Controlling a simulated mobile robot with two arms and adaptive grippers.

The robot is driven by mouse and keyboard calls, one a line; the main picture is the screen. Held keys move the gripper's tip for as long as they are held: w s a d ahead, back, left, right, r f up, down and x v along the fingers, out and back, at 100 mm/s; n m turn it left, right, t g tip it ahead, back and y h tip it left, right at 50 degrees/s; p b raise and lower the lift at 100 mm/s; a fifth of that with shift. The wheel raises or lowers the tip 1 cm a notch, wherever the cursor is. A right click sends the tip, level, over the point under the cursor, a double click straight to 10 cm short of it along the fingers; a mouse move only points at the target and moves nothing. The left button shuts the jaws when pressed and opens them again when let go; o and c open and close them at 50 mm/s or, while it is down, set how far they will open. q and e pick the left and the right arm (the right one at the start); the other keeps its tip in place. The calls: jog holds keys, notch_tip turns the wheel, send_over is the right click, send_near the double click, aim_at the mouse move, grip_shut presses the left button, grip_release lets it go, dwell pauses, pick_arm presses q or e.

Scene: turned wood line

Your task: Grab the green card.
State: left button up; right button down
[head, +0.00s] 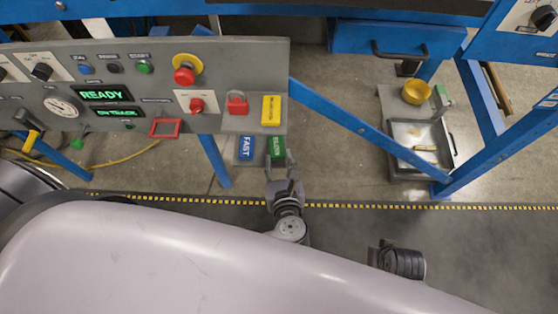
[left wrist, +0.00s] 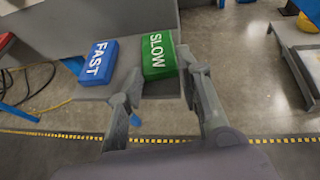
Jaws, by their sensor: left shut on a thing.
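The green card (head: 277,147), marked SLOW, lies on a small grey shelf (head: 262,158) below the control panel's right end. The blue card (head: 246,147), marked FAST, lies just left of it. My left gripper (head: 279,168) is at the near end of the green card. In the left wrist view, the green card (left wrist: 159,56) sits between the tips of my left gripper (left wrist: 163,85), one finger at each side. The gripper is shut on the card, which still appears at shelf level. The blue card (left wrist: 98,62) is outside the fingers.
The grey control panel (head: 130,75) carries a red mushroom button (head: 184,75), a red padlock (head: 237,103) and a yellow block (head: 271,110). Blue frame legs stand around it. A yellow bowl (head: 416,92) and a metal tray (head: 416,170) are at right.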

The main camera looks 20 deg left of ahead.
pick_arm(q)
jog(key=o, duration=1.1)
jog(key=shift+s, duration=0.1)
jog(key=v, duration=1.2)
jog(key=shift+r, duration=0.1)
